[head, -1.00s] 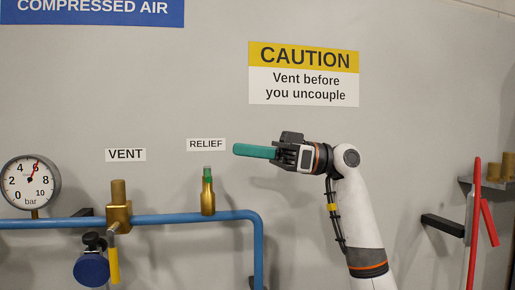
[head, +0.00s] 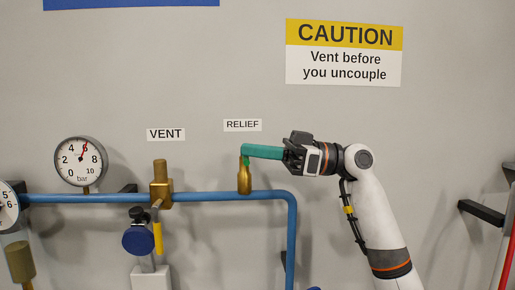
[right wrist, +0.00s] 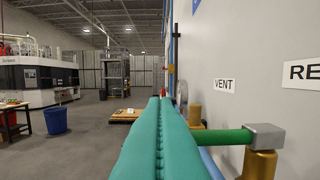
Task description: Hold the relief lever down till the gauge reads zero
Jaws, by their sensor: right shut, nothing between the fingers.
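The relief valve (head: 244,180) is a brass body on the blue pipe under the RELIEF label. Its green lever (head: 245,160) shows just under my right fingertips; in the right wrist view the lever (right wrist: 222,137) runs from a grey block to the right side of my fingers. My right gripper (head: 250,151) is shut and empty, its teal fingers (right wrist: 160,140) pointing left at the height of the valve top. I cannot tell whether they touch the lever. The gauge (head: 81,162) has its red needle near 6 bar. My left gripper is not in view.
A brass vent valve (head: 160,185) with a yellow handle (head: 158,238) stands left of the relief valve. The blue pipe (head: 210,197) runs below and bends down. A second gauge (head: 6,208) is cut off at the left edge. A black bracket (head: 481,212) juts out at right.

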